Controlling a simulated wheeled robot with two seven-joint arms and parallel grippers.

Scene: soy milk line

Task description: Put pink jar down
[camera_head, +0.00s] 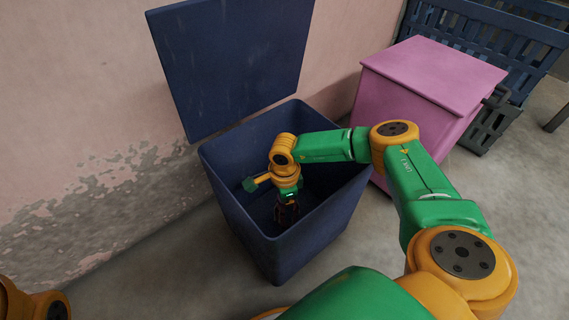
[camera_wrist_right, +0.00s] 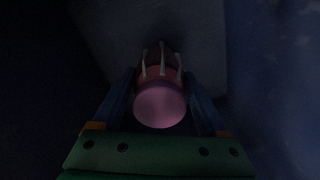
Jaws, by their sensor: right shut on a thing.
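The pink jar (camera_wrist_right: 160,104) is between the two fingers of my right gripper (camera_wrist_right: 160,78) in the right wrist view, its round pink end facing the camera. My right gripper is shut on it. In the head view my right gripper (camera_head: 287,212) points down inside the open dark blue bin (camera_head: 287,258). The jar is hard to make out there, hidden by the gripper and shadow. I cannot tell whether the jar touches the bin floor. My left gripper is not in view; only a bit of my left arm shows at the lower left.
The bin's blue lid (camera_head: 232,65) stands raised against the pink wall (camera_head: 75,75). A closed pink bin (camera_head: 405,120) stands to the right. Blue crates (camera_head: 480,35) are stacked at the back right. Bare floor lies left of the blue bin.

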